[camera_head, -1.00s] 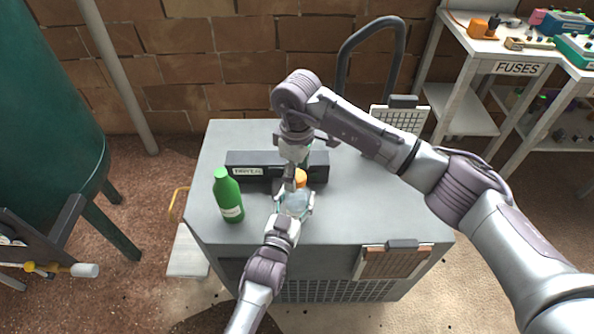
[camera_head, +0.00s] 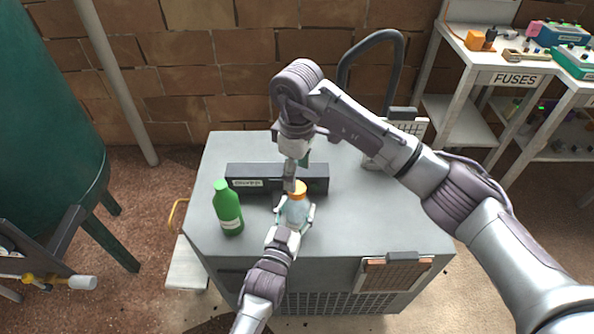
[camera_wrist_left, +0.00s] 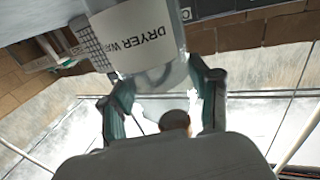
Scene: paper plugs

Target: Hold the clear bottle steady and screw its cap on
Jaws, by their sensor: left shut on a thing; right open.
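The clear bottle (camera_head: 297,213) stands upright at the front middle of the grey cabinet top. An orange cap (camera_head: 298,189) sits at its top; whether it is threaded tight cannot be told. My left gripper (camera_head: 294,223) is shut around the bottle's body from the front. In the left wrist view, the bottle's label (camera_wrist_left: 142,35) shows beyond the fingers of my left gripper (camera_wrist_left: 163,92). My right gripper (camera_head: 290,183) points down and is open, just above and left of the cap. Its fingers overlap the cap's edge in the picture; contact is unclear.
A green bottle (camera_head: 228,209) stands to the left on the cabinet top (camera_head: 360,220). A black tray (camera_head: 247,180) lies behind the clear bottle.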

